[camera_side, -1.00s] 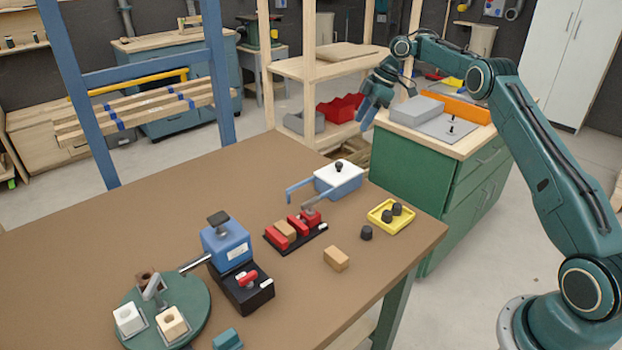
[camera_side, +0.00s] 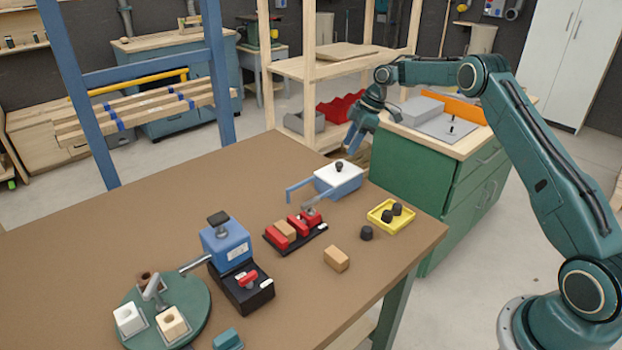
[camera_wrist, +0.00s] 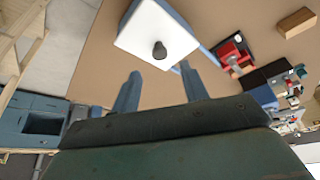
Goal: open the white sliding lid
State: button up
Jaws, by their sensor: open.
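The white sliding lid (camera_side: 338,174) lies on top of a blue box (camera_side: 345,189) near the back right edge of the brown table. It has a dark round knob (camera_side: 339,165) near its middle. The lid covers the box. In the wrist view the lid (camera_wrist: 143,32) is ahead of my fingers, with its knob (camera_wrist: 160,50) facing me. My gripper (camera_side: 352,148) is open and empty, above and behind the box in the side view. In the wrist view its two fingers (camera_wrist: 158,82) are spread apart, short of the knob and not touching it.
Blue rails (camera_side: 299,187) extend from the box's left side. A red-and-black block holder (camera_side: 296,232), a yellow tray (camera_side: 391,216) with dark pieces, a loose dark piece (camera_side: 366,233) and a wooden block (camera_side: 336,259) stand nearby. A green cabinet (camera_side: 420,180) stands right of the table.

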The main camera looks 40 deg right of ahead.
aim_at(340, 163)
jog(key=shift+x, duration=2.95)
grip_shut()
